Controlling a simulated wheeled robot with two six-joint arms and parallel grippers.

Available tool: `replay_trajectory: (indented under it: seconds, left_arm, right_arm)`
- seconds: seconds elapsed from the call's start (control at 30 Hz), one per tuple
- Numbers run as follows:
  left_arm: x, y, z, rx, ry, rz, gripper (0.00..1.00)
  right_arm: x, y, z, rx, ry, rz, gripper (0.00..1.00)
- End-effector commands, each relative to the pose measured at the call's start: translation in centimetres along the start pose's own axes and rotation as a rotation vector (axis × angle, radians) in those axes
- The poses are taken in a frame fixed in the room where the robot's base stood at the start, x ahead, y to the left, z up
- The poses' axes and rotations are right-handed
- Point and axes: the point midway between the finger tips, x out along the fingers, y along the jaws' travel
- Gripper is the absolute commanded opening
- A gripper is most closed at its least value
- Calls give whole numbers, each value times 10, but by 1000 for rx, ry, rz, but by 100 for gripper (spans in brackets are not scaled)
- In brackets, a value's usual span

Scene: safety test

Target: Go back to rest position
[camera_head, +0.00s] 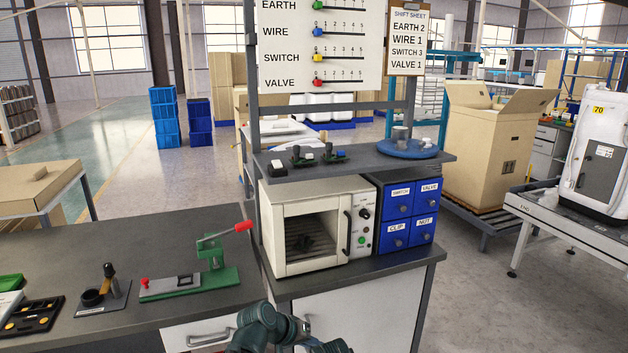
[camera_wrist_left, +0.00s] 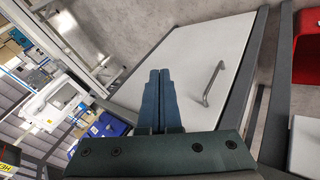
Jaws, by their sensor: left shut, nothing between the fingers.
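My left gripper (camera_wrist_left: 158,100) shows in the left wrist view. Its two blue-grey fingers are closed together and nothing is between them. Behind the fingertips, in that tilted view, is a white cabinet door (camera_wrist_left: 190,65) with a grey handle. In the head view, dark green links of my own arm show at the bottom middle, in front of the cabinet under the oven. No fingertips can be made out there. My right gripper is in neither view.
A white oven (camera_head: 312,268) and a blue drawer unit (camera_head: 397,240) stand on the bench. To the left, a green press with a red-tipped lever (camera_head: 212,252) stands on the dark worktop (camera_head: 60,245). A red bin (camera_wrist_left: 306,45) shows at the wrist view's right edge.

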Motion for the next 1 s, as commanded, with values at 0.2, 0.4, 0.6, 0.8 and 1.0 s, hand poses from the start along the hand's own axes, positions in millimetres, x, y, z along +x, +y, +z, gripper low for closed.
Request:
replay_trajectory:
  seconds: [0.2, 0.4, 0.6, 0.8, 1.0]
  left_arm:
    - [-40, -86, 55, 42, -141, -293, 0]
    - [-73, -134, 87, 41, -231, -472, 0]
    - [-104, -167, 114, 31, -309, -622, 0]
    - [-86, -134, 128, 125, -371, -621, 0]
    - [-73, -104, 148, 215, -432, -630, 0]
  right_arm:
    - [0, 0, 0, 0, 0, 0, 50]
    - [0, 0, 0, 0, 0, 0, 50]
    - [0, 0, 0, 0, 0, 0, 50]
    - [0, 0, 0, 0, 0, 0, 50]
    - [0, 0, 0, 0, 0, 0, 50]
